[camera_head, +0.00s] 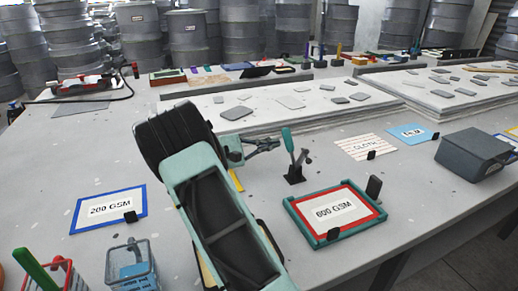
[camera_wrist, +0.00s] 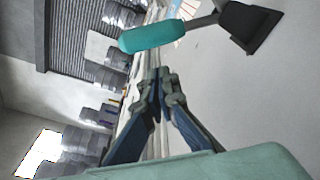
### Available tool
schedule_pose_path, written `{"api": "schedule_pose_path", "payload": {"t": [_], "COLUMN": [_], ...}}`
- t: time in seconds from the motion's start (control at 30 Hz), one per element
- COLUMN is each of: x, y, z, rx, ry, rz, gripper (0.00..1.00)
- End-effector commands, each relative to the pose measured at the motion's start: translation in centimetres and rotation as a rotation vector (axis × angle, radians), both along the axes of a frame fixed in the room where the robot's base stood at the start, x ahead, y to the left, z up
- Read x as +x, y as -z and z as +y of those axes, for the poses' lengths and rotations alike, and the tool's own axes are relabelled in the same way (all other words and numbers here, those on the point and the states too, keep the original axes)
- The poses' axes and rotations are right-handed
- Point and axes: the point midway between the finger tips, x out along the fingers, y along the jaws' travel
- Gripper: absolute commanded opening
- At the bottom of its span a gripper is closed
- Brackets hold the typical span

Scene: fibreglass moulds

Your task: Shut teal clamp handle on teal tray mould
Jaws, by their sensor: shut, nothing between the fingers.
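The teal clamp handle (camera_head: 287,140) stands nearly upright on its dark clamp base (camera_head: 295,175), at the far left corner of the teal tray mould (camera_head: 352,231). The mould has a red inner border and a "600 GSM" card. In the wrist view the handle (camera_wrist: 152,37) lies across the top, with its dark base (camera_wrist: 250,27) at the upper right. My gripper (camera_head: 276,144) is shut and empty, just left of the handle. In the wrist view its fingertips (camera_wrist: 161,74) meet below the handle, with a visible gap. Contact cannot be confirmed.
A blue-framed "200 GSM" card (camera_head: 108,209) lies left of my arm. A wire basket (camera_head: 132,268) stands at the front left. A dark grey box (camera_head: 474,154) is at the right. A "CLOTH" card (camera_head: 366,147) lies behind the mould. Pale slabs with grey pieces lie farther back.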

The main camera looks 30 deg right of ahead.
Motion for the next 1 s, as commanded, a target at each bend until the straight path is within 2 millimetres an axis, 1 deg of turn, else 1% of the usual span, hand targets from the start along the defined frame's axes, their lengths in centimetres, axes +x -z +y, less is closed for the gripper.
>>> {"api": "schedule_pose_path", "payload": {"t": [0.1,0.27,0.67,1.0], "x": [-1.0,-1.5,-1.6,-1.9], "y": [-0.7,-1.1,-1.2,-1.6], "z": [-0.4,-0.6,-0.7,-0.6], "rx": [0.000,0.000,-0.001,-0.004], "ry": [0.001,0.000,0.001,0.001], "rz": [0.000,0.002,-0.001,-0.061], "gripper": [0.00,0.00,0.00,0.00]}}
